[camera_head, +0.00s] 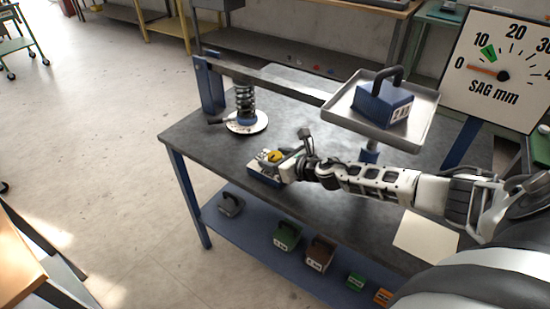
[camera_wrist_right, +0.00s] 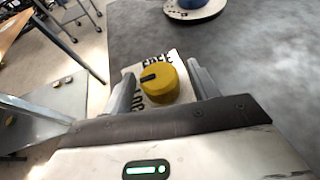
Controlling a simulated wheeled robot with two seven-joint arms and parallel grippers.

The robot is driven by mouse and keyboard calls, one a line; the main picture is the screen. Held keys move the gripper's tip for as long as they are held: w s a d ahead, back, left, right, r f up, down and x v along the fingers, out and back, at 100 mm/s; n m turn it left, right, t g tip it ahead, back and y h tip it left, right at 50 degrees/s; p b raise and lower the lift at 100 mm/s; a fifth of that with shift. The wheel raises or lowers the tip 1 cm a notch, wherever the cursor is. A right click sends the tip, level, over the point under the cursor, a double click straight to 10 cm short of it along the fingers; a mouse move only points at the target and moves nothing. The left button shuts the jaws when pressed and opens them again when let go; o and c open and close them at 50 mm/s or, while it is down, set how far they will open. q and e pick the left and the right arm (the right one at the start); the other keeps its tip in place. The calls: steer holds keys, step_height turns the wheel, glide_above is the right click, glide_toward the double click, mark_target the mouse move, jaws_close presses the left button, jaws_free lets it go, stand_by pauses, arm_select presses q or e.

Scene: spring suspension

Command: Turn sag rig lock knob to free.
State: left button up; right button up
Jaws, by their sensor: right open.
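The lock knob (camera_wrist_right: 159,84) is a yellow round knob with a dark pointer mark, on a pale label plate (camera_wrist_right: 175,57) whose visible lettering includes "FREE". In the wrist view the mark points left, toward neither word clearly. In the head view the knob (camera_head: 274,156) sits on a small blue-sided box (camera_head: 262,174) near the bench's front edge. My right gripper (camera_wrist_right: 160,88) is open, with one finger on each side of the knob. I cannot tell whether the fingers touch it. My left gripper is not in view.
A spring (camera_head: 244,101) stands on a white round base at the back left of the bench (camera_head: 200,135). A tray (camera_head: 420,118) holds a blue weight (camera_head: 383,101). A dial board (camera_head: 497,68) reads near 0. Several weights lie on the lower shelf (camera_head: 262,248).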

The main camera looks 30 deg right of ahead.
steer(key=shift+w+f, duration=0.1)
steer(key=shift+w, duration=0.15)
steer(key=c, duration=1)
